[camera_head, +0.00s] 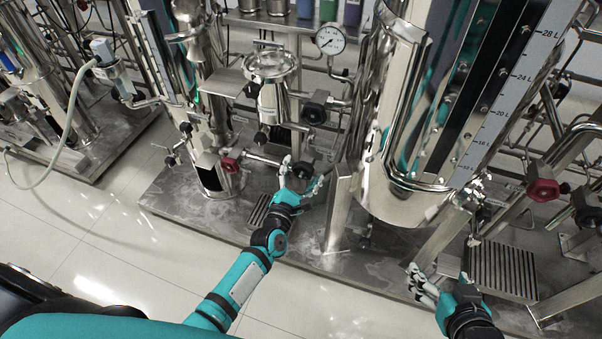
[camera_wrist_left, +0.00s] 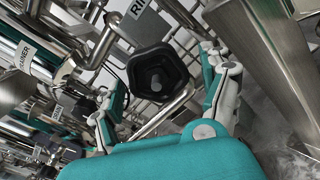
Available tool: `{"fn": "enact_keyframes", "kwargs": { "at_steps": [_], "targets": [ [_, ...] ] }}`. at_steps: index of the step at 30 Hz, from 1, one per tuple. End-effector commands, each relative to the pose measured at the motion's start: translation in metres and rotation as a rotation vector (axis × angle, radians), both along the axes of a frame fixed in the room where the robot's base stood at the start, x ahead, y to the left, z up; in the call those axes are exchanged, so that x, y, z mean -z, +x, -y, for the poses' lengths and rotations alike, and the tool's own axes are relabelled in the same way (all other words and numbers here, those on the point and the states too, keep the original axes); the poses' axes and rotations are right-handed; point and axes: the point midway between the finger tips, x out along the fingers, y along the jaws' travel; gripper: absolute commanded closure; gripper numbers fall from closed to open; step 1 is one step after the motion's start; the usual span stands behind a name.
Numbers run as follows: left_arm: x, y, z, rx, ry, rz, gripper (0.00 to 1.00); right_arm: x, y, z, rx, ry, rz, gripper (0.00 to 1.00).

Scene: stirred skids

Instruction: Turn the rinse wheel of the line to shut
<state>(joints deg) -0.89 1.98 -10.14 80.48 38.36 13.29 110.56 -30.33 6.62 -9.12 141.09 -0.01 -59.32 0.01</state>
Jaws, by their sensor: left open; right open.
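That gripper is open, with one finger on each side of the wheel. In the left wrist view the fingers (camera_wrist_left: 164,76) stand apart around the wheel; I cannot tell whether they touch it. My right gripper (camera_head: 418,283) is open and empty, low at the right in front of the skid.
A red wheel (camera_head: 230,163) sits left of my left gripper, and another black wheel (camera_head: 313,113) is above it. A steel post (camera_head: 338,208) stands close on the right, beside a large steel tank (camera_head: 400,185). A second red wheel (camera_head: 542,189) is at far right. Tiled floor lies in front.

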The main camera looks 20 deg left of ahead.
Motion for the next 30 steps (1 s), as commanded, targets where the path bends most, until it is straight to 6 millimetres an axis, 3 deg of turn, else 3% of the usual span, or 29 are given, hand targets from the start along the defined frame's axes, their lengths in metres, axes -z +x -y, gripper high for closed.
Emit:
{"fn": "enact_keyframes", "kwargs": {
  "at_steps": [5, 18, 28, 30],
  "targets": [
    [0.000, 0.000, 0.000, 0.000, 0.000, 0.000, 0.22, 0.000, 0.000, 0.000, 0.000, 0.000, 0.000, 0.21],
    [0.000, -0.001, 0.000, 0.000, 0.000, 0.000, 0.77, 0.000, 0.000, 0.000, 0.001, -0.001, -0.002, 0.21],
    [0.000, -0.001, 0.000, 0.000, 0.055, 0.001, 0.78, 0.002, -0.004, 0.001, 0.001, -0.007, -0.030, 0.21],
    [0.000, -0.001, 0.000, 0.001, 0.089, 0.001, 0.78, 0.008, -0.012, 0.004, 0.005, -0.015, -0.076, 0.21]
  ]
}}
